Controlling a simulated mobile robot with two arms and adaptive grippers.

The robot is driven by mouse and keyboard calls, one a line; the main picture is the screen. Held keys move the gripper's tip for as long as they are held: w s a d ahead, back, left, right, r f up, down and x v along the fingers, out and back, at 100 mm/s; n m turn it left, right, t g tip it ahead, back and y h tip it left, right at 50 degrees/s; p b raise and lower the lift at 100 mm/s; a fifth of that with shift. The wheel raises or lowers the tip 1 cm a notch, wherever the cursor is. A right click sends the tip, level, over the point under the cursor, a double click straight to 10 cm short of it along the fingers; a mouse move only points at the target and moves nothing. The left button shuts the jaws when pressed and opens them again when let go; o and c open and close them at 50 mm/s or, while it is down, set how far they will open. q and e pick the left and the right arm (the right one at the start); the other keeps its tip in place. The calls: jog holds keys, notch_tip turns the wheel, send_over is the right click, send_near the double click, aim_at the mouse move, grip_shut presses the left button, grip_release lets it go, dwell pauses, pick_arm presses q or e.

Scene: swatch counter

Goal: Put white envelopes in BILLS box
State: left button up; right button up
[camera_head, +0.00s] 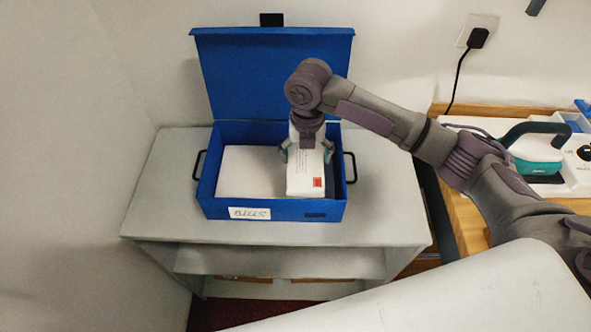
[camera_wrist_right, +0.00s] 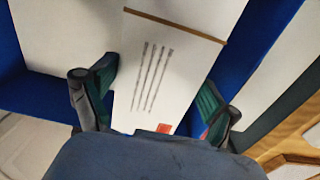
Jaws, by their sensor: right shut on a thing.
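The blue BILLS box (camera_head: 275,209) stands on a grey shelf unit with its lid (camera_head: 275,75) raised at the back. A white label (camera_head: 249,213) with dark lettering is on its front. My right gripper (camera_head: 305,155) is shut on a white envelope (camera_head: 305,180) with a red stamp, held upper end between the fingers, over the right part of the box's inside. The right wrist view shows this envelope (camera_wrist_right: 160,75), with lines of writing, between the fingers. Another white envelope or stack (camera_head: 248,172) lies in the box at left. My left gripper is not in view.
The grey shelf top (camera_head: 160,190) is clear beside the box. Black handles (camera_head: 349,167) stick out at the box's sides. At right, a wooden table (camera_head: 465,215) bears a white device with a teal and black handle (camera_head: 540,145). A plug (camera_head: 478,38) is in the wall.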

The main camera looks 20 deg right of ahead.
aim_at(306, 157)
jog(key=shift+f, duration=3.05)
jog(key=shift+f, duration=0.1)
jog(key=o, duration=1)
jog(key=shift+o, duration=0.2)
notch_tip(306, 157, up, 12)
jog(key=shift+r+b, duration=0.15)
jog(key=shift+b, duration=0.35)
